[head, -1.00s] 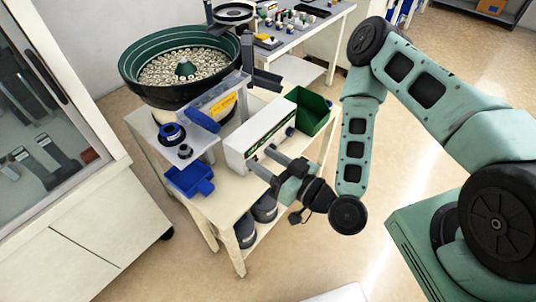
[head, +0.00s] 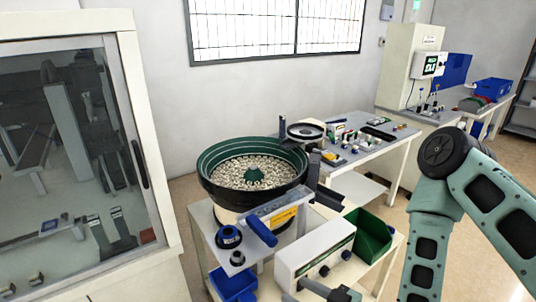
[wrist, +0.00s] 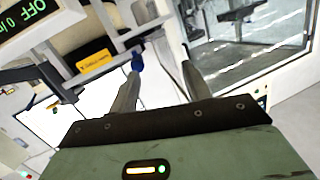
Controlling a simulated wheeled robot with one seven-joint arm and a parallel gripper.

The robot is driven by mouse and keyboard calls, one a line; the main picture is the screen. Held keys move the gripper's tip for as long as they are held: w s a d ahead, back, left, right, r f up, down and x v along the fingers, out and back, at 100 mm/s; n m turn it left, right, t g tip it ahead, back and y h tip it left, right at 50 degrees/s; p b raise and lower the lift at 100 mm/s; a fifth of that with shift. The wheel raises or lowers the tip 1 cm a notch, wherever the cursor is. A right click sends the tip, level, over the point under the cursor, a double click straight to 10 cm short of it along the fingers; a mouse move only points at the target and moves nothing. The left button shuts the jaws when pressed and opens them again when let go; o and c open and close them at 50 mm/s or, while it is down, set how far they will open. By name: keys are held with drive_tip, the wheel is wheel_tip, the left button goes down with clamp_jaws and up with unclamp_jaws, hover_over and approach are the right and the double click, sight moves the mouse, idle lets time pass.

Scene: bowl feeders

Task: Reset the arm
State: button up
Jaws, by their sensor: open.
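My gripper shows in the wrist view (wrist: 160,85) with its two fingers spread apart and nothing between them. In the head view only a part of my gripper shows at the bottom edge, in front of the white control box (head: 315,252); its fingertips are hard to make out there. My green arm rises at the right of the head view. The green bowl feeder (head: 252,172), full of small pale parts, stands behind the control box on the cart.
A blue bin (head: 233,284) and a green bin (head: 368,236) sit on the cart (head: 203,222). A glass-fronted cabinet (head: 75,150) stands close on the left. A bench (head: 385,147) with small items is behind on the right. Open floor shows at the far right.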

drive_tip(key=s+d+r+g+h, duration=0.3)
drive_tip(key=s+r+g+h, duration=0.2)
drive_tip(key=s+r, duration=0.2)
drive_tip(key=s+d+r+g+h, duration=0.3)
drive_tip(key=s+r+g+h, duration=0.2)
drive_tip(key=r, duration=0.5)
drive_tip(key=shift+s+r+g+h, duration=0.15)
drive_tip(key=shift+s+g+h, duration=0.25)
drive_tip(key=shift+s+h, duration=0.55)
drive_tip(key=shift+s+d+y, duration=0.1)
drive_tip(key=shift+s+y, duration=0.05)
drive_tip(key=shift+y, duration=0.1)
idle(1.5)
